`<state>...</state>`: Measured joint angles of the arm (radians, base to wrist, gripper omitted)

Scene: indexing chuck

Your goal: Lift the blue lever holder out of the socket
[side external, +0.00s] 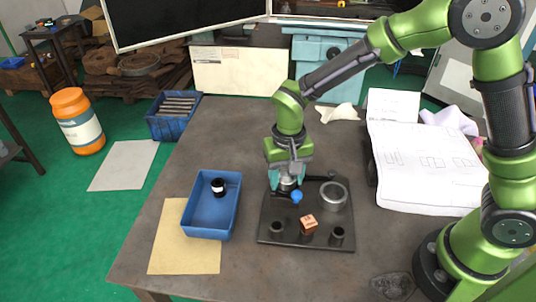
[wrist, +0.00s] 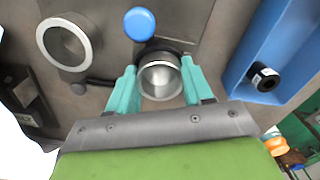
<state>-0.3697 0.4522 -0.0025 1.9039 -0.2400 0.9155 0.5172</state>
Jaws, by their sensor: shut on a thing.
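A silver cylindrical holder (side external: 287,186) is at the back left of a dark fixture plate (side external: 262,236), beside a lever with a round blue knob (side external: 297,197). In the wrist view the holder (wrist: 160,82) shows an open round mouth, and the blue knob (wrist: 139,24) is just beyond it. My gripper (side external: 287,176) points down over it. Its teal fingers (wrist: 160,74) are shut on the holder from both sides. A dark collar shows behind the holder; how deep the holder sits in its socket is hidden.
A wide silver ring (side external: 334,208) stands right on the plate, near a black lever. A copper-coloured cube (side external: 308,223) and two dark cylinders (side external: 277,229) (side external: 337,235) are along the front. A blue tray (side external: 210,233) holding a black part (side external: 218,187) is left. Papers lie right.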

